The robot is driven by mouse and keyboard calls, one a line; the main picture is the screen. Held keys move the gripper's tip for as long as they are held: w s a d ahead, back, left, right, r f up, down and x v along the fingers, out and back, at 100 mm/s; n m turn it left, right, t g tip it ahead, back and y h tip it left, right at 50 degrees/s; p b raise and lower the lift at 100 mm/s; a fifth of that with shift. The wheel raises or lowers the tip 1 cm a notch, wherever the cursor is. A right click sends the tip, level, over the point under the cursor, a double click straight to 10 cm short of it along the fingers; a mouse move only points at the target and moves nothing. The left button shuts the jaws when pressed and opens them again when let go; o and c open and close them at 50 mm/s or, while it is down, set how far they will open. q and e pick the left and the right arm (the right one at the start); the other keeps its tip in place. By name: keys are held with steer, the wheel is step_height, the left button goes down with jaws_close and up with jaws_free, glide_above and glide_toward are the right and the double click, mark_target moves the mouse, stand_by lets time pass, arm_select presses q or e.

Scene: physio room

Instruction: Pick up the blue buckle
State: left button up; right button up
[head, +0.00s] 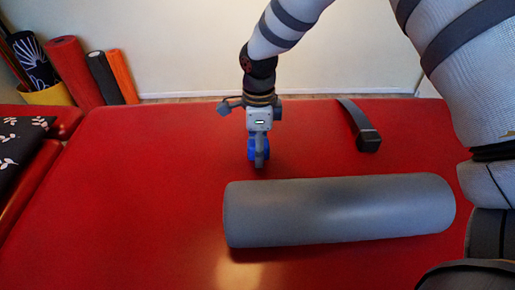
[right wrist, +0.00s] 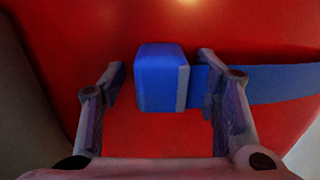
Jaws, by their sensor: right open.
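The blue buckle (right wrist: 160,78) is a block with a grey band on its right side and a blue strap (right wrist: 280,84) running off to the right in the right wrist view. It lies on the red padded table. My right gripper (right wrist: 161,80) is open, with one finger on each side of the buckle and a gap at the left. The right finger crosses in front of the strap. In the head view my right gripper (head: 259,163) points down and mostly hides the buckle; only blue bits (head: 251,150) show beside it. My left gripper is not in view.
A grey foam roller (head: 340,210) lies on the red table (head: 120,200) in front of my right gripper. A dark strap with a black buckle (head: 369,142) lies to the right. Rolled mats (head: 75,72) stand at the back left.

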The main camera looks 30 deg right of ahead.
steer(key=shift+r, duration=0.15)
steer(key=c, duration=1.3)
